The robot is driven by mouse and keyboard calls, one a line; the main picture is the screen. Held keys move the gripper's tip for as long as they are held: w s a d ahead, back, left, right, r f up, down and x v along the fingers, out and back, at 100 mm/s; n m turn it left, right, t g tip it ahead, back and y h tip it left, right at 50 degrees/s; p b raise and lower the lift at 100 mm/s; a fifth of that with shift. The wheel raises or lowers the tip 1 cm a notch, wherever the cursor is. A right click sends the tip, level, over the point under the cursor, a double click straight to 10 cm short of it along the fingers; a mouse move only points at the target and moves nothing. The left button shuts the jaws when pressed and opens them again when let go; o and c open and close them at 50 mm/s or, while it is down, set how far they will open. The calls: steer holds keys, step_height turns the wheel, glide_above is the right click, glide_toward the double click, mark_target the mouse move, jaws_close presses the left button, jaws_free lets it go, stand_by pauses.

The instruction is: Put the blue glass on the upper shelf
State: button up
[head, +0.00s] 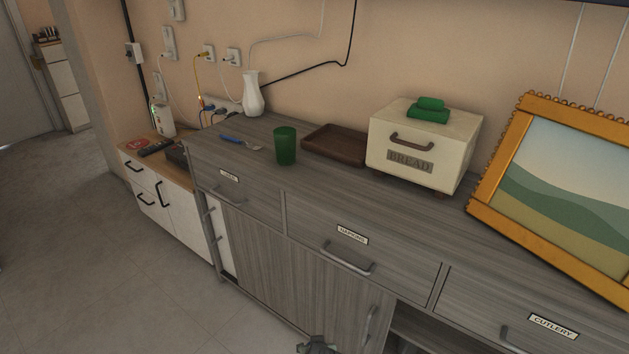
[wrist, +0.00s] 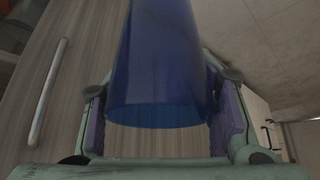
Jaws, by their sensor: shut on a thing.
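The blue glass (wrist: 158,65) is see-through and fills the middle of the wrist view, its round rim toward the camera. My gripper (wrist: 162,108) is shut on it, with one finger on each side. In the head view only a small dark part of my arm shows at the bottom edge, and the blue glass is not visible there. The grey sideboard (head: 330,290) has an open dark compartment (head: 435,337) under its right drawers, cut off by the frame. I cannot tell which shelf is the upper one.
On the sideboard top stand a green glass (head: 285,147), a brown tray (head: 336,146), a bread box (head: 421,150), a white vase (head: 252,96), a blue-handled fork (head: 238,141) and a gold picture frame (head: 512,233). Floor (head: 120,280) at the left is clear.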

steer(key=shift+m, duration=0.5)
steer(key=f, duration=0.4)
steer(key=shift+s+a, duration=0.25)
steer(key=shift+a, duration=0.15)
steer(key=shift+w+d+r, duration=0.1)
steer(key=shift+d+r, duration=0.05)
steer(key=shift+r, duration=0.1)
steer(key=shift+w+r, duration=0.1)
